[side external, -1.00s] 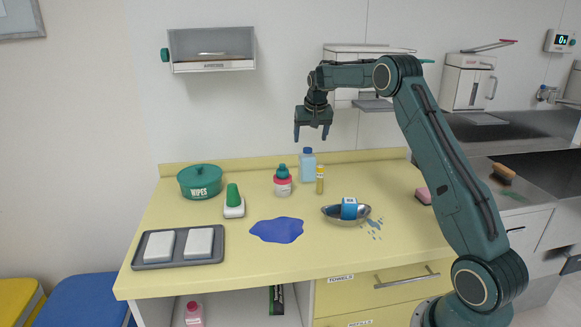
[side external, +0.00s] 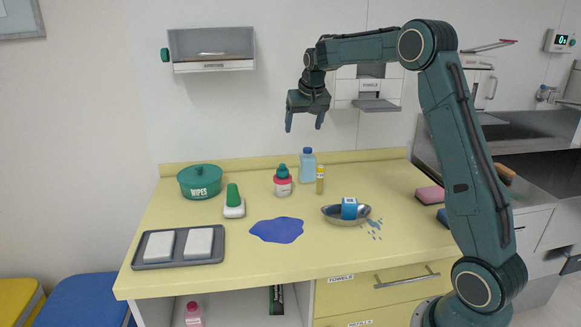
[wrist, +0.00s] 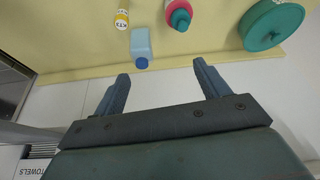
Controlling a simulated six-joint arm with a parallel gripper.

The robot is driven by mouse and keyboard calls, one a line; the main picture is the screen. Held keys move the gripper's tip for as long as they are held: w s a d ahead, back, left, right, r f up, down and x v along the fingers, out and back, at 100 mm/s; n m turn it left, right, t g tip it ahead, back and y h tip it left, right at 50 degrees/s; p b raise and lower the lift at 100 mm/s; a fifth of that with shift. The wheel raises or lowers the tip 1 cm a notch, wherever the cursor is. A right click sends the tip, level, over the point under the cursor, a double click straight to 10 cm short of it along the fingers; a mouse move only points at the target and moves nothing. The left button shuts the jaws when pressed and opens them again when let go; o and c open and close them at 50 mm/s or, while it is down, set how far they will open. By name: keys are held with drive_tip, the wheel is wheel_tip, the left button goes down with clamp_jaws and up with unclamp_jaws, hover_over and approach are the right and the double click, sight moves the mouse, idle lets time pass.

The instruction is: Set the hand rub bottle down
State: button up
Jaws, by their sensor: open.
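A light blue bottle with a blue cap (side external: 307,167) stands upright at the back of the yellow counter (side external: 375,180); no label shows that it is the hand rub bottle. A red and white bottle with a teal top (side external: 282,182) stands to its left. My gripper (side external: 304,125) is open and empty, pointing down in the air above the back of the counter, apart from both bottles. In the wrist view the blue bottle (wrist: 141,42) lies beyond the fingertips (wrist: 162,70), and the red and white bottle (wrist: 178,12) shows farther right.
A yellow vial (side external: 320,181) stands right of the blue bottle. A metal bowl (side external: 333,214) holds a blue box (side external: 349,208). A blue spill (side external: 277,230), a green wipes tub (side external: 200,183), a green-topped white item (side external: 233,206) and a grey tray (side external: 180,263) share the counter.

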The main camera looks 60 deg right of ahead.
drive_tip(key=s+a+r+n, duration=0.1)
drive_tip(key=s+a+r, duration=0.1)
drive_tip(key=s+a, duration=0.35)
drive_tip(key=s+a+r+n+t+y, duration=0.1)
drive_tip(key=s+a+r, duration=0.25)
drive_tip(key=a, duration=0.25)
drive_tip(key=s+a+r+n, duration=0.1)
drive_tip(key=s+a+r, duration=0.1)
drive_tip(key=s+a, duration=0.3)
drive_tip(key=s+a+f+n, duration=0.1)
drive_tip(key=s+a+f, duration=0.1)
drive_tip(key=s, duration=0.4)
drive_tip(key=s+a+f+n+y, duration=0.1)
drive_tip(key=s+a+f+n, duration=0.1)
drive_tip(key=s+a, duration=0.3)
drive_tip(key=s+a+f+n+t, duration=0.1)
drive_tip(key=s+a+f, duration=0.1)
drive_tip(key=s, duration=0.6)
drive_tip(key=shift+s+a+f+y, duration=0.3)
drive_tip(key=shift+a+f+y, duration=0.1)
drive_tip(key=shift+a, duration=0.4)
